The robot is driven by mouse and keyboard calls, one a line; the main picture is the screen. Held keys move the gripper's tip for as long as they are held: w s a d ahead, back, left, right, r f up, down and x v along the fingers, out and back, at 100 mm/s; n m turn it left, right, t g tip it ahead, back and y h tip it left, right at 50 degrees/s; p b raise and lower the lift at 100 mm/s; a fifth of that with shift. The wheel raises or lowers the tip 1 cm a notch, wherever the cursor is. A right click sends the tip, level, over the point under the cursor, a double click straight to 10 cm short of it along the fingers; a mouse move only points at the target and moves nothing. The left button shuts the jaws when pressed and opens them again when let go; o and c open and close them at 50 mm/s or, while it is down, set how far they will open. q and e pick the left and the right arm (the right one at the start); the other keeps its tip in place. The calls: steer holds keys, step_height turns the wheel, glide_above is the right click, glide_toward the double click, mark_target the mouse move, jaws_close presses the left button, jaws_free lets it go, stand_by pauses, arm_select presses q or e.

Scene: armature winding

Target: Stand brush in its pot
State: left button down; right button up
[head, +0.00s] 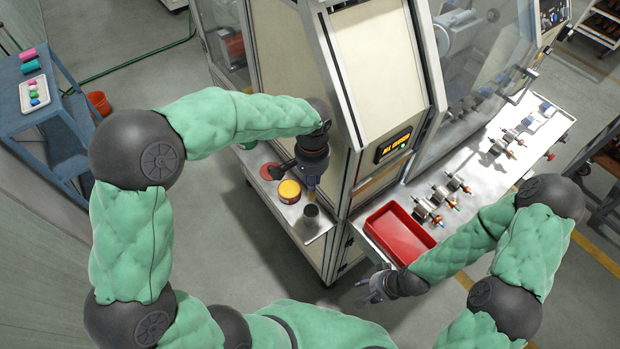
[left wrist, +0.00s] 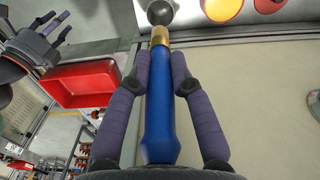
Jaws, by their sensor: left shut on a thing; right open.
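My left gripper (head: 312,182) hangs over the small side shelf. In the left wrist view its fingers (left wrist: 160,85) are shut on the blue handle of the brush (left wrist: 158,110), which has a brass-coloured ferrule. The brush points away from the wrist toward a dark round pot (left wrist: 160,12). In the head view the pot (head: 311,213) stands near the shelf's front corner, just below the gripper. The brush tip is not clear, and I cannot tell whether it is over or inside the pot. My right gripper (head: 372,287) is open and empty near the red tray.
A yellow-topped tin (head: 289,191) and a red disc (head: 270,171) are on the shelf (head: 285,218) behind the pot. The machine cabinet rises close on the right. A red tray (head: 400,234) and several metal armatures (head: 440,196) are on the right-hand bench.

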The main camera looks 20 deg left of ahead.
arm_select(q)
step_height(320, 180, down, 12)
steer(key=b, duration=0.8)
stand_by(0.6)
steer(key=shift+r, duration=0.15)
steer(key=c, duration=1)
jaws_free()
steer(key=shift+c, duration=0.2)
step_height(320, 180, up, 12)
